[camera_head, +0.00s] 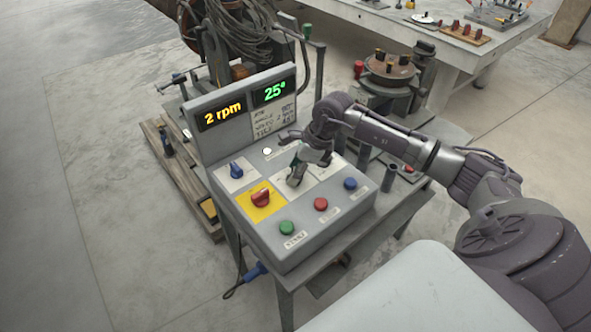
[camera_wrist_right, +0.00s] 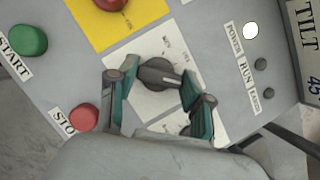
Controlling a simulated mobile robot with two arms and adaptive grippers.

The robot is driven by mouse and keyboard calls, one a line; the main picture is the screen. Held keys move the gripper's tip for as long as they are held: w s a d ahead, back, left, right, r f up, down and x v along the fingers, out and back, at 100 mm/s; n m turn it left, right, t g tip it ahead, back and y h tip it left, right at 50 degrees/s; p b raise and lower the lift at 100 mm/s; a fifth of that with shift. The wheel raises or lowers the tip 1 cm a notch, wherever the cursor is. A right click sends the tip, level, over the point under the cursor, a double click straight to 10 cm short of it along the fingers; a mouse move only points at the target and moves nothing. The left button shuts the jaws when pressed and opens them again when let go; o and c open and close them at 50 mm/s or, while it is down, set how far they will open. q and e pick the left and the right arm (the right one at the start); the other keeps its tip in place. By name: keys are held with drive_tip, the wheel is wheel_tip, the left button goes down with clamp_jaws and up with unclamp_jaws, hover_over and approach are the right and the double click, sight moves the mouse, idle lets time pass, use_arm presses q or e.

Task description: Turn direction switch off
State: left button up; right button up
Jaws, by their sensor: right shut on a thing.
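The grey control box (camera_head: 300,234) carries several rotary knobs on plates. A dark grey rotary switch (camera_wrist_right: 157,73) sits on a white plate (camera_wrist_right: 150,103) in the right wrist view; its small lettering is too blurred to read, so I take it as the direction switch. My left gripper is not in view.
A red knob (camera_head: 261,198) on a yellow plate and a blue knob (camera_head: 236,170) are close by. Green (camera_head: 286,228), red (camera_head: 321,204) and blue (camera_head: 350,184) buttons line the front. The display panel (camera_head: 221,112), reading 2 rpm and 25°, stands behind.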

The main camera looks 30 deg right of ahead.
drive_tip(key=shift+f+b, duration=0.1)
drive_tip(key=shift+b, duration=0.35)
drive_tip(key=n+b, duration=0.2)
drive_tip(key=n+g+y+b, duration=0.1)
drive_tip(key=n+b, duration=0.1)
drive_tip(key=b, duration=0.1)
drive_tip(key=shift+w+f+n, duration=0.1)
drive_tip(key=shift+w+n, duration=0.1)
drive_tip(key=shift+n, duration=0.1)
drive_tip(key=shift+n+g+b, duration=1)
drive_tip(key=shift+n+b, duration=0.75)
drive_tip(key=shift+n, duration=0.25)
drive_tip(key=shift+r, duration=0.2)
drive_tip(key=o, duration=1.2)
drive_tip(key=shift+c, duration=0.2)
drive_tip(key=v, duration=1.2)
